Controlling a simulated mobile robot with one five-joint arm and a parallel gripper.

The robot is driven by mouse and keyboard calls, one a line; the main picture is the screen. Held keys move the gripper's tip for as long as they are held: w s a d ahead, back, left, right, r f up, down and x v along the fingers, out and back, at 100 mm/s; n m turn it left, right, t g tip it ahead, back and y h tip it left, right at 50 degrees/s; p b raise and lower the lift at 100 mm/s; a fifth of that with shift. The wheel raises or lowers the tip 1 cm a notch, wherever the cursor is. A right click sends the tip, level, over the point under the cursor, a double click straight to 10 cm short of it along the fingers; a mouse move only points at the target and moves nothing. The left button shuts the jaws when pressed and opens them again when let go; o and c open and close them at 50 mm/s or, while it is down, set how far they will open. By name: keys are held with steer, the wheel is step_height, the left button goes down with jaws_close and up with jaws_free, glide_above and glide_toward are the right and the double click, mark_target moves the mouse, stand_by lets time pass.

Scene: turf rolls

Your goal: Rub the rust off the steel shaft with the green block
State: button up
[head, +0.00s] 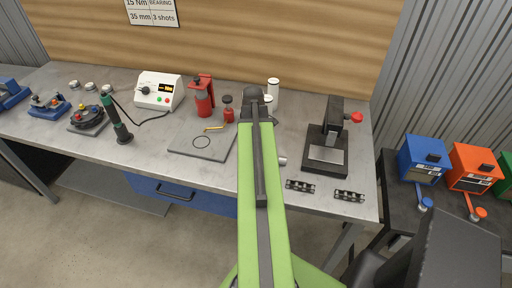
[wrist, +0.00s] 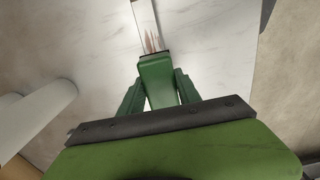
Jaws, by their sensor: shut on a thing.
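In the wrist view my gripper (wrist: 158,92) is shut on the green block (wrist: 157,70), which sits between its two green fingers. The steel shaft (wrist: 144,18) runs away from the block toward the top of that view. Reddish-brown rust streaks (wrist: 152,42) show on the shaft just beyond the block's far edge. The block overlaps the near part of the shaft in the picture; I cannot tell whether they touch. In the head view my green arm covers the gripper, the block and most of what lies beneath.
The workbench (head: 205,172) holds a black press (head: 326,145) with a red knob, chain pieces (head: 300,186), a red bottle (head: 203,98), a grey plate (head: 203,143) and a white control box (head: 158,91). Pale cylinders (wrist: 40,112) lie left in the wrist view. Coloured boxes (head: 422,160) stand at right.

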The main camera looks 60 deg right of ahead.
step_height(320, 180, up, 6)
steer(key=p, duration=0.6)
steer(key=shift+r, duration=0.1)
step_height(320, 180, up, 3)
steer(key=p, duration=0.3)
